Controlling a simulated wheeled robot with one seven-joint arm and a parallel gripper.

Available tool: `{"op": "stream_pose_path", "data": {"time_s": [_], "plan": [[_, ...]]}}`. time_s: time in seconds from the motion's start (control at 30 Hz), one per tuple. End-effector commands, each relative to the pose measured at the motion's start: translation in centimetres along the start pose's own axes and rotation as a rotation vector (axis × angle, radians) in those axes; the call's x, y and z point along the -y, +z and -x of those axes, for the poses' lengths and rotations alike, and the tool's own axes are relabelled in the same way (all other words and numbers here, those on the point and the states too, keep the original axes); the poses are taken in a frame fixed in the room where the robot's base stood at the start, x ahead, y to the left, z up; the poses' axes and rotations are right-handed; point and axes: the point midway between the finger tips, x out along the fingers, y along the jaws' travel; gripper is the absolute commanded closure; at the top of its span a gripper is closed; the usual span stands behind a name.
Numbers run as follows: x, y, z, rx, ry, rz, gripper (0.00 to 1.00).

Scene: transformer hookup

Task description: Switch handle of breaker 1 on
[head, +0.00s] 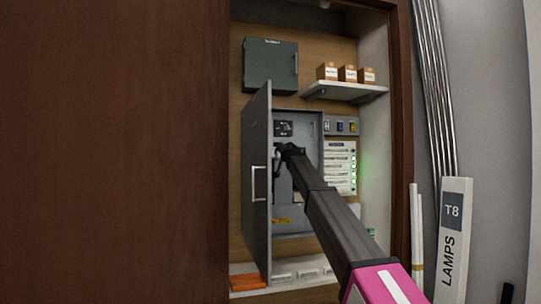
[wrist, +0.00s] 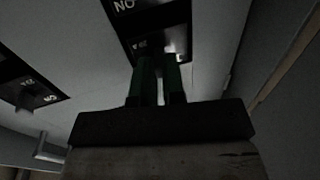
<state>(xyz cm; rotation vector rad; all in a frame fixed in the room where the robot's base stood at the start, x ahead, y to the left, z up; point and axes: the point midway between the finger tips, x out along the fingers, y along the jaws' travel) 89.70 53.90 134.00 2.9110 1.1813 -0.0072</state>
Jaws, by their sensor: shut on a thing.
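An open grey breaker panel (head: 311,140) is inside the cupboard, with a black breaker plate (head: 284,128) near its top. My gripper (head: 284,150) reaches into the panel just below that plate. In the wrist view, the two fingers of my gripper (wrist: 162,72) are closed at a black breaker plate (wrist: 128,28) with upside-down lettering. They are shut on its handle, which the fingers mostly hide. A second black breaker plate (wrist: 12,72) with a small handle (wrist: 22,100) is at the left. The breaker numbers are not readable.
The panel's grey door (head: 257,195) stands open at the left of my arm. A switch and label board with green lights (head: 341,165) is to the right. A shelf (head: 345,91) with small boxes is above. A white lamp box (head: 452,235) stands outside at the right.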

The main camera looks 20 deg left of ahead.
Motion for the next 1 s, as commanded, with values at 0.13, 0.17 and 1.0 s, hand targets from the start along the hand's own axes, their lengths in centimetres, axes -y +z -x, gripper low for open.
{"op": "stream_pose_path", "data": {"time_s": [0.13,0.17,1.0], "plan": [[-0.44,0.15,-0.11,0.003,-0.066,0.0,1.0],[-0.49,0.15,-0.11,0.003,-0.079,0.001,1.0],[-0.64,0.0,0.0,-0.004,-0.143,0.002,0.64]]}}
